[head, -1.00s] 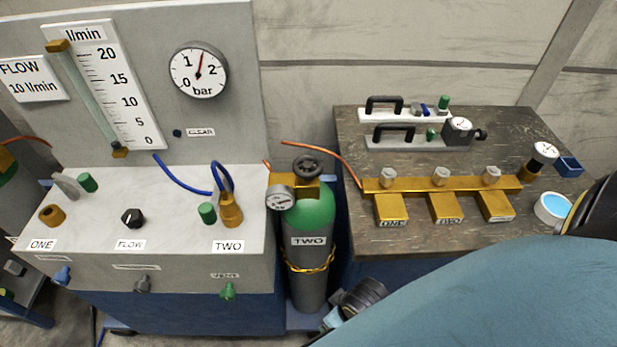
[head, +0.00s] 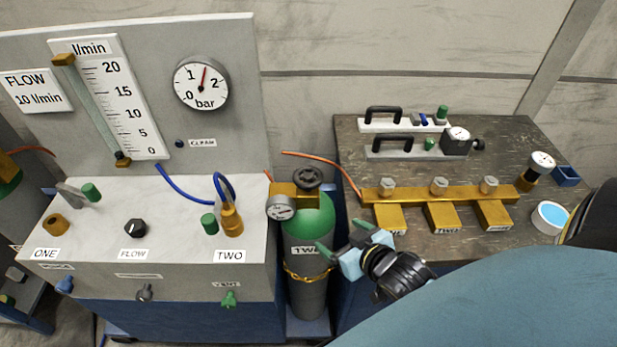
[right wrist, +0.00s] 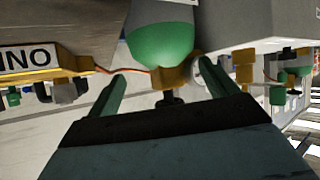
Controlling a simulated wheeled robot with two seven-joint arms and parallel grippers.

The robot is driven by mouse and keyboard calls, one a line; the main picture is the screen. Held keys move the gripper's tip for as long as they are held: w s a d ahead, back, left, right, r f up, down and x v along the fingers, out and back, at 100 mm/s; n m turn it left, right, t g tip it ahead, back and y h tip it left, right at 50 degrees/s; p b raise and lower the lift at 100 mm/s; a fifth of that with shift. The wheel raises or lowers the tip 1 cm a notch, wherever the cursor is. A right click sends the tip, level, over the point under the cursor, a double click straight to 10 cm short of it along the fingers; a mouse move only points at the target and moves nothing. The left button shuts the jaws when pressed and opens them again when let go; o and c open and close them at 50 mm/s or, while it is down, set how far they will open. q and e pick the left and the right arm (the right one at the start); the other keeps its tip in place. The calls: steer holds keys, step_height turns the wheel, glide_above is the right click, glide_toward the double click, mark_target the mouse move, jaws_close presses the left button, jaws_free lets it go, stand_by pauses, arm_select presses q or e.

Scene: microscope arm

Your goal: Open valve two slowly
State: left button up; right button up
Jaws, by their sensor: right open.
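The green-topped cylinder labelled TWO (head: 308,270) stands upright between the bench and the table. A black handwheel (head: 308,179) sits on its brass valve, with a round gauge (head: 281,208) at the left. My right gripper (head: 343,238) is open and empty, right of the cylinder's shoulder and below the handwheel. One finger overlaps the cylinder's label in the head view; I cannot tell whether they touch. In the right wrist view the green cylinder top (right wrist: 160,42) and black handwheel (right wrist: 171,99) appear inverted between the spread fingers (right wrist: 163,86). My left gripper is not in view.
A brass manifold (head: 450,194) with labelled blocks lies on the dark table (head: 490,145), close right of my gripper. An orange hose (head: 325,162) runs behind the handwheel. The flow bench (head: 110,205) stands left, with a bar gauge (head: 201,83) above.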

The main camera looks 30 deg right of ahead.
mark_target(309, 179)
step_height(309, 179, up, 6)
steer(key=w+d+n+t+y, duration=0.2)
steer(key=t+y, duration=0.2)
steer(key=t, duration=0.2)
steer(key=shift+m+h, duration=0.3)
steer(key=shift+h, duration=0.1)
steer(key=w, duration=0.4)
steer(key=w+a, duration=0.1)
steer(key=w, duration=0.7)
steer(key=shift+w+a+p, duration=0.1)
steer(key=shift+a+p, duration=0.25)
steer(key=shift+f, duration=0.1)
steer(key=c, duration=1)
